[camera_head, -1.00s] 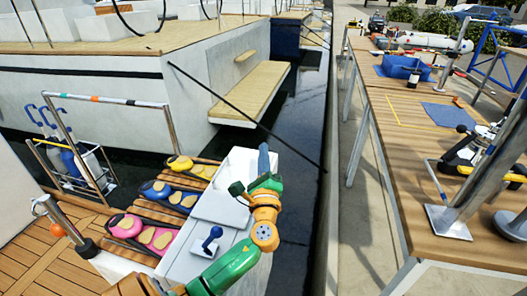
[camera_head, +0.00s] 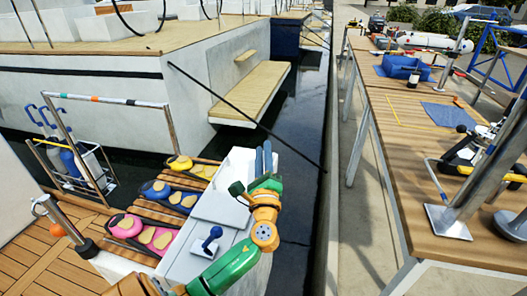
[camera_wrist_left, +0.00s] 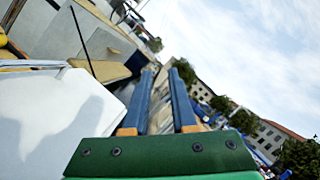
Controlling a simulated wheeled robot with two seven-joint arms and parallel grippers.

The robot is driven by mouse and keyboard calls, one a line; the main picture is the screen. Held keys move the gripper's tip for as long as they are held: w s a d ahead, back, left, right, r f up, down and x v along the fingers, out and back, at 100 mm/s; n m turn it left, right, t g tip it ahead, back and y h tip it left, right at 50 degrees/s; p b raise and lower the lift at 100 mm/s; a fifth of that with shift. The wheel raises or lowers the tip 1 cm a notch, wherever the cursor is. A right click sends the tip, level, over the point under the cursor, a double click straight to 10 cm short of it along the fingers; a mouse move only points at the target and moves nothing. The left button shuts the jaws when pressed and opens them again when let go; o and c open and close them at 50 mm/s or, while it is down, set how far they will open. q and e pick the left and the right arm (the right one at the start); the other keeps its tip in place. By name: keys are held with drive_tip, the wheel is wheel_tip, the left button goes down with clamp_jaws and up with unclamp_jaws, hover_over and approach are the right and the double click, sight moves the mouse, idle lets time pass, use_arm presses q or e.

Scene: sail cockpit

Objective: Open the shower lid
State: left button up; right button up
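A white cockpit side unit (camera_head: 187,262) stands at the lower middle of the head view. A pale raised panel (camera_head: 216,206) and a blue lever (camera_head: 211,236) are on its top. I cannot tell for certain which part is the shower lid. My left gripper (camera_head: 263,152) is above the right side of this unit, with its blue fingers pointing away from me. In the left wrist view the two fingers (camera_wrist_left: 161,76) are apart with nothing between them. A plain white surface (camera_wrist_left: 45,120) lies to their left. My right gripper is not in view.
Slatted seats with pink, blue and yellow shoe-like items (camera_head: 158,238) are left of the unit. A metal rail (camera_head: 105,98) stands beyond. Dark water (camera_head: 295,150) lies to the right, then a wooden workbench (camera_head: 400,145) with tools.

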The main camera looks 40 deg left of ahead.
use_arm(q)
drive_tip(key=b+v, duration=0.1)
drive_tip(key=v, duration=0.6)
drive_tip(key=shift+r, duration=0.1)
drive_tip(key=shift+c, duration=0.2)
